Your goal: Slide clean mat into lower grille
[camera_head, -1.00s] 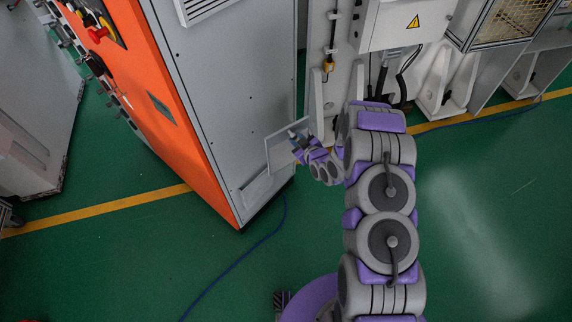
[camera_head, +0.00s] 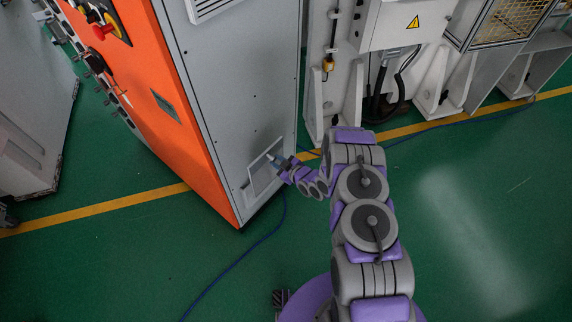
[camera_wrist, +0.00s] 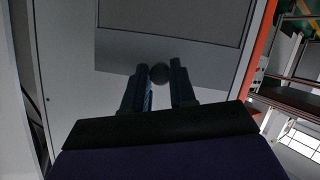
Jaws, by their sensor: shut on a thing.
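The mat (camera_head: 262,178) is a thin grey panel with a light frame. It stands near upright at the low right part of the grey cabinet side, over the lower grille's place, and hides most of it. My gripper (camera_head: 277,160) is shut on the mat near its upper right edge. In the wrist view the mat (camera_wrist: 120,52) spans the top, and my gripper's dark fingers (camera_wrist: 157,82) stand on both sides of a round dark knob. I cannot tell whether the mat touches the cabinet or is seated in the grille.
The orange and grey cabinet (camera_head: 235,95) stands at the left, with a slatted upper grille (camera_head: 208,8). A blue cable (camera_head: 245,255) lies on the green floor. White machinery (camera_head: 400,25) stands behind. The floor at the right is clear.

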